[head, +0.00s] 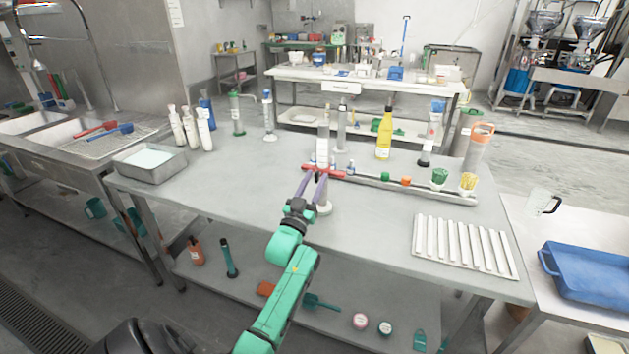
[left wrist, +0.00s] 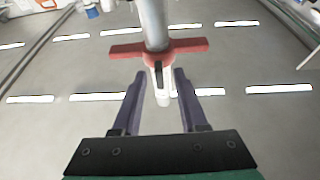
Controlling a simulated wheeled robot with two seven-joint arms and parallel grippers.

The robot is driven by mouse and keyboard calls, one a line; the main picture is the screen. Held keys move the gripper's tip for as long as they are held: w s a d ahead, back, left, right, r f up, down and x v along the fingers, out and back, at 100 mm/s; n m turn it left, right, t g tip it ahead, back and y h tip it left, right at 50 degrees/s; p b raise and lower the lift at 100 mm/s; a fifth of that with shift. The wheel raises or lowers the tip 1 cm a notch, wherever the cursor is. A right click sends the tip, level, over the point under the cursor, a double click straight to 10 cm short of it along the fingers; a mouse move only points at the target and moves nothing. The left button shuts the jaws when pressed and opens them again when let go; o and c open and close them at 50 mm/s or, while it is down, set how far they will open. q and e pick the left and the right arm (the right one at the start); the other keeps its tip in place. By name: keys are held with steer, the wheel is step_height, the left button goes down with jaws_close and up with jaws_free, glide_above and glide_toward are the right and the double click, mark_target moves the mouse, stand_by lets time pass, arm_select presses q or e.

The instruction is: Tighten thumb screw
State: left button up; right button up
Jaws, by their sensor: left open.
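A red two-winged piece, which looks like the thumb screw (head: 336,172), sits around a thin upright grey post on the table. In the left wrist view the thumb screw (left wrist: 187,46) spreads flat to both sides of the grey post (left wrist: 153,18), with a pale slotted part (left wrist: 161,86) below it. My left gripper (head: 314,178) has two purple fingers and is open. In the left wrist view the left gripper (left wrist: 159,74) has its fingertips apart on either side of the slotted part, just short of the red wings. Nothing is held. Contact with the wings cannot be told.
The grey table (head: 240,180) has free room left of the post. A tray (head: 415,188) with small coloured items runs right of it. A yellow bottle (head: 384,138), a tall cylinder (head: 341,128) and a ribbed white rack (head: 463,247) stand or lie nearby. A metal basin (head: 150,170) is at left.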

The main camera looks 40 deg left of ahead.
arm_select(q)
jaws_close()
steer(key=shift+m, duration=0.5)
steer(key=m+h+b, duration=0.1)
steer(key=m+h, duration=0.2)
steer(key=m, duration=0.2)
steer(key=shift+f, duration=0.1)
steer(key=m+h, duration=0.1)
steer(key=m, duration=0.1)
steer(key=m+h, duration=0.1)
steer(key=m, duration=0.2)
steer(key=shift+s+h, duration=0.1)
steer(key=shift+h, duration=0.3)
steer(key=m+h, duration=0.1)
steer(key=m, duration=0.1)
steer(key=m+g, duration=0.1)
steer(key=m, duration=0.2)
steer(key=shift+a+r+m+h, duration=0.1)
steer(key=shift+r+m+h, duration=0.1)
steer(key=shift+m+h, duration=0.15)
steer(key=m+g+p, duration=0.1)
steer(key=m, duration=0.1)
steer(key=m+g+h+p, duration=0.1)
steer(key=m, duration=0.2)
steer(key=shift+m+g, duration=0.25)
steer(key=shift+g, duration=0.05)
